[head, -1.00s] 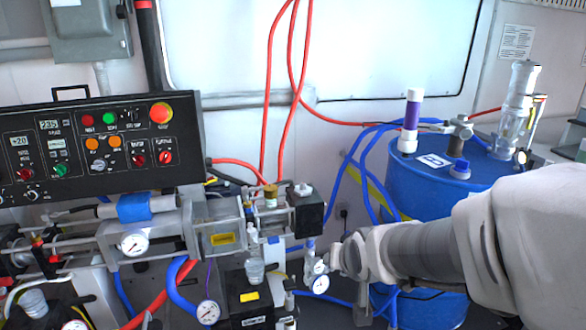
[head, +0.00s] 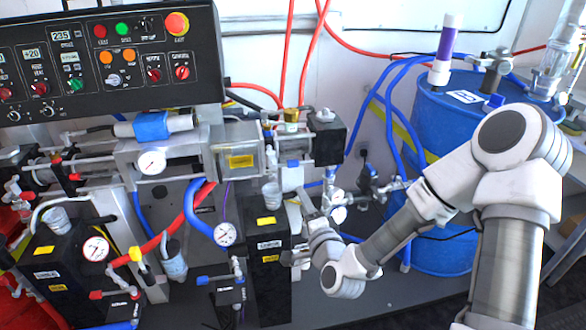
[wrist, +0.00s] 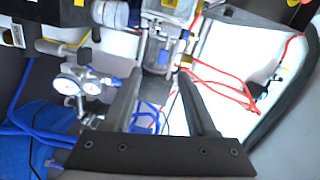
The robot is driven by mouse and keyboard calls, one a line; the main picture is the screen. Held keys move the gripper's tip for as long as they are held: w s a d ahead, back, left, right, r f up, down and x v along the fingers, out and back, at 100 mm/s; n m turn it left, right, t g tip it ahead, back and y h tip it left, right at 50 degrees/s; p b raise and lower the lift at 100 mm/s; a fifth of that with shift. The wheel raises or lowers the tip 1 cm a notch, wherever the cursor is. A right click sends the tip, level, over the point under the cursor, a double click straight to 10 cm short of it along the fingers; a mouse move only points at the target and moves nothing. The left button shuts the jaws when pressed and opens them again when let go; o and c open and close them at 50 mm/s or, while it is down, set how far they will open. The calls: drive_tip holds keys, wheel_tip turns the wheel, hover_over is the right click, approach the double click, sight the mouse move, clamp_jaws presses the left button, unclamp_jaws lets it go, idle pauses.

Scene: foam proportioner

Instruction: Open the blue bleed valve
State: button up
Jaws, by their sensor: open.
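Several blue fittings show, and the frames do not settle which is the bleed valve. One blue lever (head: 203,281) sticks out left from a small black valve block (head: 230,292) low in front of the machine. A blue-topped valve (head: 330,174) stands by the gauges right of the machine. My gripper (wrist: 160,75) is open in the wrist view, its two dark fingers apart with nothing held. In the head view my gripper is small and partly hidden by my wrist, beside the right side of the black pump block (head: 277,262), right of the blue lever.
A matching red lever (head: 96,295) sits on another valve block at left. Gauges (head: 223,233), hoses and a cup (head: 174,265) crowd the machine. The blue drum (head: 440,140) stands at right behind my arm.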

sight(293, 165)
drive_tip(key=w+a+m, duration=0.1)
drive_tip(key=w, duration=0.4)
drive_tip(key=w+a+t+b, duration=0.1)
drive_tip(key=w, duration=0.5)
drive_tip(key=w+a+m, duration=0.1)
drive_tip(key=w+a, duration=0.1)
drive_tip(key=w, duration=0.3)
drive_tip(key=shift+w+f+m+h, duration=0.1)
drive_tip(key=shift+w+m+h, duration=0.2)
drive_tip(key=shift+w+h, duration=0.1)
clamp_jaws()
idle(1.0)
